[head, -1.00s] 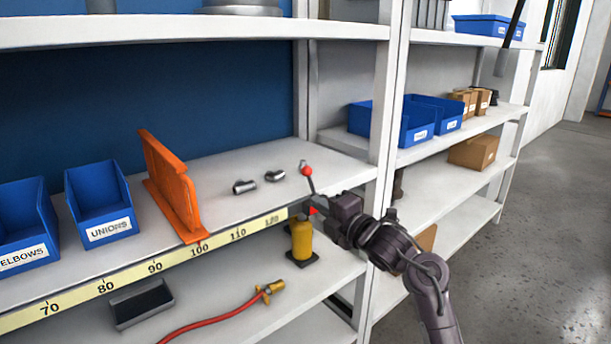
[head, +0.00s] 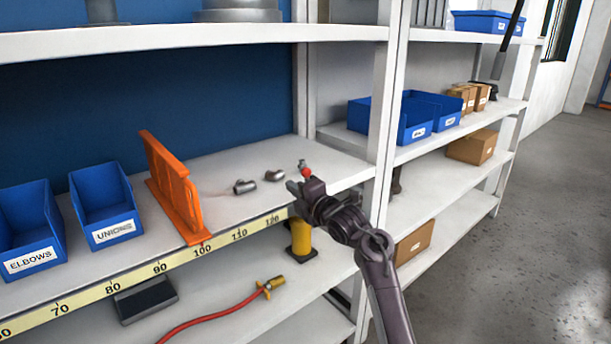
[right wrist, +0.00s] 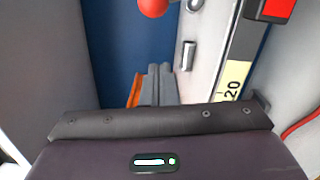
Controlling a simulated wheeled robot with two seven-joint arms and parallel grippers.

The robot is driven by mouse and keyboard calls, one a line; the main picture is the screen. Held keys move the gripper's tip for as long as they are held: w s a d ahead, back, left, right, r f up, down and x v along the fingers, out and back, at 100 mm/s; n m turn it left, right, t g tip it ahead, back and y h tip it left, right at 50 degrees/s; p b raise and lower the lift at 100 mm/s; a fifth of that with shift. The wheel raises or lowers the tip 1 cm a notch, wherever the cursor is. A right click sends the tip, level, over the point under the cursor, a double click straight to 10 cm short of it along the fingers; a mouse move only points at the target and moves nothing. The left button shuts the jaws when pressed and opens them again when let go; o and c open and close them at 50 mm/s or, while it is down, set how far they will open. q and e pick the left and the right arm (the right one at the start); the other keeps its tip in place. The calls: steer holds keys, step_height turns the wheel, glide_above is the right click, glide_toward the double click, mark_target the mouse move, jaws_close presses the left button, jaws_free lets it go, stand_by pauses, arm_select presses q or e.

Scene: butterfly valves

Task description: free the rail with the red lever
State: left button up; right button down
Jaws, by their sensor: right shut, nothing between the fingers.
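The lever's red ball knob (head: 306,172) shows just above my right gripper (head: 293,187), at the right end of the shelf's front edge. The lever's stem is mostly hidden behind the gripper. In the right wrist view the red knob (right wrist: 153,6) is at the top edge, and the gripper's fingers (right wrist: 158,84) are together, empty, and apart from it in the picture. Contact cannot be told. A yellow numbered rail (head: 165,265) runs along the shelf's front edge. An orange upright divider (head: 175,190) stands near its 100 mark. My left gripper is out of view.
Two metal fittings (head: 245,187) lie on the shelf left of my right gripper. Blue bins (head: 105,205) stand further left. A white post (head: 385,110) rises close to my right arm. A yellow cylinder (head: 301,237) stands on the lower shelf.

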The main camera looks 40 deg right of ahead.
steer(key=d, duration=0.1)
steer(key=d+p, duration=0.1)
steer(key=d, duration=0.2)
steer(key=shift+w+r, duration=0.3)
steer(key=shift+w, duration=0.05)
steer(key=shift+a, duration=0.1)
